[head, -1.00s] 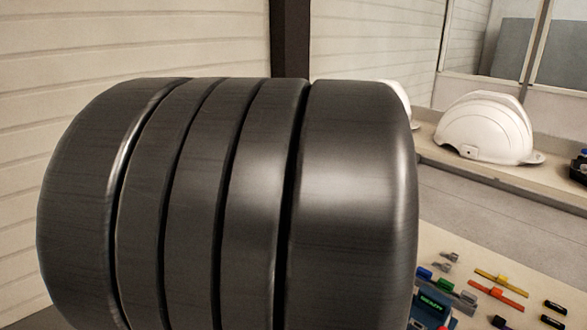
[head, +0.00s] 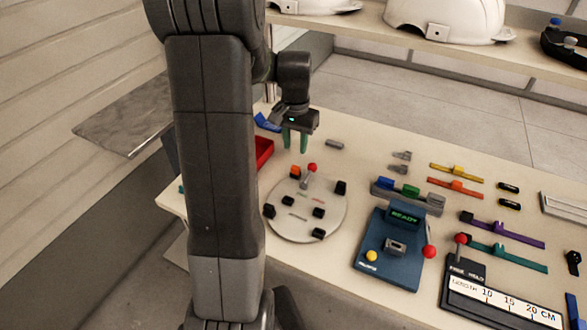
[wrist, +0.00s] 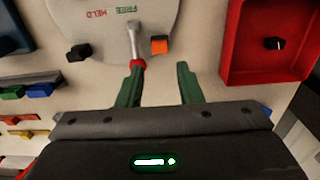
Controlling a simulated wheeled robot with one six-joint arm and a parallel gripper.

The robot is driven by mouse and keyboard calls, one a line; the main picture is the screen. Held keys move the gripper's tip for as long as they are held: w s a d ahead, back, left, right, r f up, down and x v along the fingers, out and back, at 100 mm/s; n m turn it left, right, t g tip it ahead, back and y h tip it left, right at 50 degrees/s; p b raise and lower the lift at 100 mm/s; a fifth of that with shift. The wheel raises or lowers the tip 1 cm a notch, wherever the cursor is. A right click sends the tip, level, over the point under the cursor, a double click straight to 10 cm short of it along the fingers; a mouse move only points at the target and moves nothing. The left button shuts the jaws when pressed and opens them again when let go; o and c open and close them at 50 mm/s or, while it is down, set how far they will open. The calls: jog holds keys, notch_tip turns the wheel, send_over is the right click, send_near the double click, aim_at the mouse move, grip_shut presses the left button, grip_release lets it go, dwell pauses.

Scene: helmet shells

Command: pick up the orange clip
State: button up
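The small orange clip (head: 295,171) is at the far edge of the pale round disc (head: 283,227) on the table. In the wrist view the orange clip (wrist: 159,45) lies ahead of my gripper (wrist: 159,70), between the lines of its two fingers. My gripper (head: 295,146) points down above the table, with its green fingers apart and nothing between them. A lever with a red knob (head: 312,167) is right beside the clip; the red knob (wrist: 137,63) is close to one finger in the wrist view. I cannot tell the exact height of the fingertips over the clip.
Several black clips (head: 341,187) sit around the disc. A red tray (wrist: 267,83) stands beside the disc with a black clip in it. A blue device (head: 388,262), coloured straps (head: 505,235) and a ruler board (head: 500,302) lie to the right. White helmets (head: 450,18) stand behind.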

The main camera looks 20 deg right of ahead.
aim_at(296, 167)
notch_tip(296, 167, down, 8)
jog(key=shift+d+f+p, duration=0.1)
jog(key=shift+f+p, duration=0.1)
jog(key=shift+p, duration=0.1)
grip_shut()
